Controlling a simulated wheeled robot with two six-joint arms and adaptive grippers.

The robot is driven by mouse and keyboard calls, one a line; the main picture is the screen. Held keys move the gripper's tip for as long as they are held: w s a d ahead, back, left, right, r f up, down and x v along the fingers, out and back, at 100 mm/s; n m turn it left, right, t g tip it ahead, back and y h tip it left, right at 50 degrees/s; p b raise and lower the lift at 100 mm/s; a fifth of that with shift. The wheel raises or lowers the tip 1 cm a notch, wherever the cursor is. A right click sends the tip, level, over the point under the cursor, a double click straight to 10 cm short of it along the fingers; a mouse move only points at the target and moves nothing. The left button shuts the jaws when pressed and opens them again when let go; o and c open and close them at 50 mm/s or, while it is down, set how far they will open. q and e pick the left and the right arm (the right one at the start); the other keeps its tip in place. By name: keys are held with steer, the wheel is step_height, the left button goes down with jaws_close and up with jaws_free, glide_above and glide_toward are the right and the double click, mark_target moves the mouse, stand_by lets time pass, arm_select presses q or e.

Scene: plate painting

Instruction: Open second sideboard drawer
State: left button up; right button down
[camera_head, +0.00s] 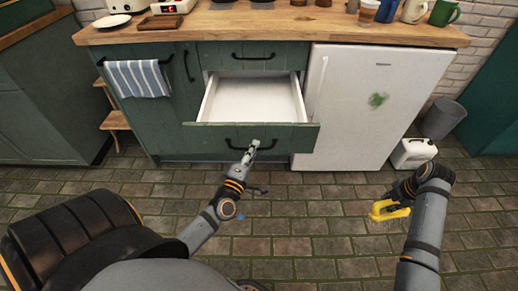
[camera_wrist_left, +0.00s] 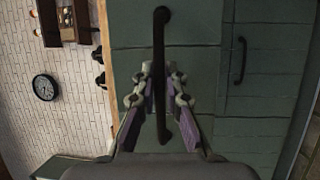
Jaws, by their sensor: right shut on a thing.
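The second sideboard drawer (camera_head: 212,137) is pulled out below the closed top drawer, and its white interior is empty. Its dark bar handle (camera_head: 232,144) is on the green front. My right gripper (camera_head: 388,203) is shut on a yellow brush (camera_head: 389,211), over the floor at the right.
The wooden countertop (camera_head: 270,28) carries cups and a plate. A white fridge (camera_head: 350,120) with a green stain stands right of the drawer. A striped towel (camera_head: 138,79) hangs left. The floor in front is clear.

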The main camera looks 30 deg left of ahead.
arm_select(q)
steer(key=o, duration=0.4)
steer(key=shift+c, duration=0.2)
steer(key=s+d+f, duration=0.1)
steer(key=s, duration=1)
steer(key=shift+s+d+f, duration=0.15)
steer(key=shift+s+d, duration=0.25)
